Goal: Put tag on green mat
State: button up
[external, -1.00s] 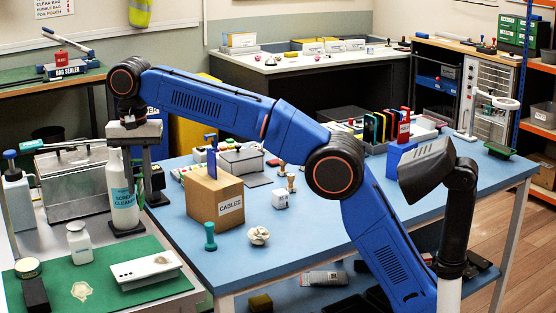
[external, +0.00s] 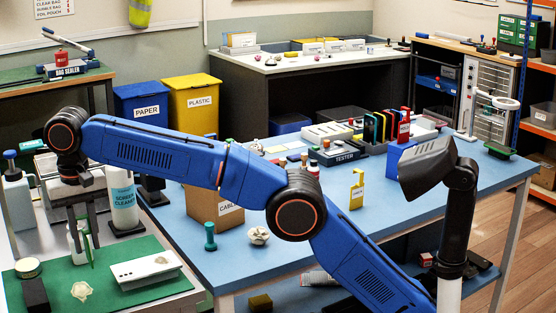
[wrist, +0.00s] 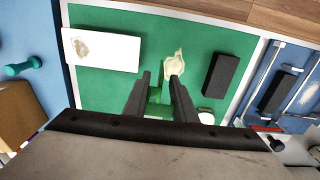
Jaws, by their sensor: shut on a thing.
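My gripper (external: 84,236) is shut on a thin green tag (external: 89,252), which hangs upright between the fingers at the far edge of the green mat (external: 150,250). In the wrist view, the tag (wrist: 154,97) shows between my fingertips (wrist: 159,78), with the green mat (wrist: 205,35) below it. The tag's colour is close to the mat's, and the fingers hide part of it. I cannot tell whether it touches the mat.
A spray cleaner bottle (external: 123,203) stands beyond.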

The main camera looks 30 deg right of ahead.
aim_at(91, 263)
jog(key=shift+f, duration=3.4)
jog(key=shift+f, duration=0.15)
jog(key=o, duration=1)
notch_tip(91, 263, up, 7)
jog(key=shift+r, duration=0.4)
